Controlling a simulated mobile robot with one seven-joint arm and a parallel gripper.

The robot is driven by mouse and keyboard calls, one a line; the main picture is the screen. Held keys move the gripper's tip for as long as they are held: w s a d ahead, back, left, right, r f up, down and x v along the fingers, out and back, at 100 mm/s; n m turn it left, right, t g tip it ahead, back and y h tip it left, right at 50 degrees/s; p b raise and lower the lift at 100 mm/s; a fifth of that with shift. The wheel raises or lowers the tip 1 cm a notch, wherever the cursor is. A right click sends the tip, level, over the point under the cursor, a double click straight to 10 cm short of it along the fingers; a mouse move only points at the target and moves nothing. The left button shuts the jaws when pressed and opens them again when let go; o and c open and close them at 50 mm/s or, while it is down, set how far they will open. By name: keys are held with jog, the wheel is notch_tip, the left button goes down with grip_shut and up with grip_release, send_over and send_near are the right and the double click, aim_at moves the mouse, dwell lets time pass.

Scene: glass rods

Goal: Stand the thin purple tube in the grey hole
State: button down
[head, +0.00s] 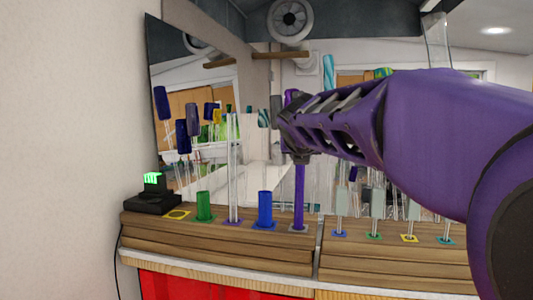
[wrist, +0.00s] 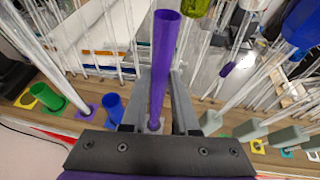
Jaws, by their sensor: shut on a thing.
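The thin purple tube (head: 299,190) stands upright in the head view, and its lower end meets the grey hole's square marker (head: 291,229) on the wooden rack. I cannot tell how deep it sits. In the wrist view the tube (wrist: 163,50) rises between my two fingers, its open top towards the camera. My gripper (head: 296,128) is shut on the tube near its upper part. The tube's tip shows just above the gripper in the head view.
On the rack (head: 215,240), a green tube (head: 204,206), a clear rod (head: 233,170) on a purple marker and a blue tube (head: 265,209) stand left of the purple tube. Several clear rods with grey sleeves stand right. A mirror is behind.

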aim_at(300, 176)
jog(key=shift+f+b, duration=1.45)
jog(key=shift+f, duration=1.1)
jog(key=c, duration=0.6)
grip_release()
